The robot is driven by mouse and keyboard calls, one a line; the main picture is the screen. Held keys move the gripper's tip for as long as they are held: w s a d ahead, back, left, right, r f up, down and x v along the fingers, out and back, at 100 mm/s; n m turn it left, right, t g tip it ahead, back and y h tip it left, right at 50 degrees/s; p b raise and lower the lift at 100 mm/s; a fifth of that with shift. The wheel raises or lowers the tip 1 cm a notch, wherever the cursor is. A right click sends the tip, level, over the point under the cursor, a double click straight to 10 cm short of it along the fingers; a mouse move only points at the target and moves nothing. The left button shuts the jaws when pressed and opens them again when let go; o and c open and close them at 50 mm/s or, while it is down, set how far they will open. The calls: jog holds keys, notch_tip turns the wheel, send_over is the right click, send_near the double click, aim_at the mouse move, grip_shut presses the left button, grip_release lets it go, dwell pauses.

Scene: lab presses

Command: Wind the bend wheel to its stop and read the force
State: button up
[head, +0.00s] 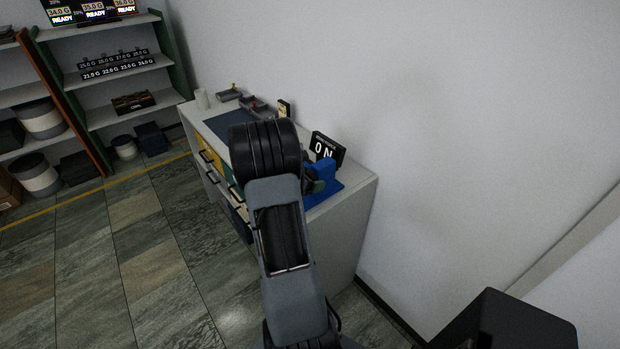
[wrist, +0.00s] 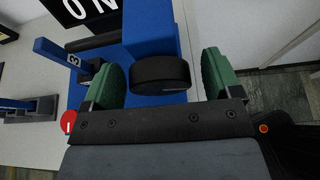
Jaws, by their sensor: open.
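The bend wheel, a black ridged knob (wrist: 161,74), sits on the front of the blue press (wrist: 152,28) in the wrist view. My gripper (wrist: 160,80) is open, with one green finger pad on each side of the wheel. A gap shows on both sides, wider at the right pad. In the head view the blue press (head: 323,174) stands at the right end of the bench, and my arm hides the wheel. The force display (head: 326,149) behind it reads 0 N. Its lower part also shows in the wrist view (wrist: 84,8).
A blue post marked 3 (wrist: 62,54) and a red disc (wrist: 68,121) are left of my gripper. The white bench (head: 345,200) stands against the wall, with small devices (head: 255,107) further along. Shelves (head: 120,75) stand at the far left. The tiled floor (head: 130,250) is clear.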

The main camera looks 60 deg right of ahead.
jog(key=c, duration=0.9)
jog(key=shift+f+b, duration=0.25)
jog(key=shift+b, duration=0.95)
jog(key=shift+r+m+t+b, duration=0.15)
jog(key=shift+m+t+b, duration=0.35)
jog(key=shift+b, duration=0.1)
jog(key=shift+r, duration=0.1)
jog(key=o, duration=0.9)
jog(key=v, duration=1.3)
jog(key=shift+a+b, duration=0.3)
jog(key=shift+a, duration=0.1)
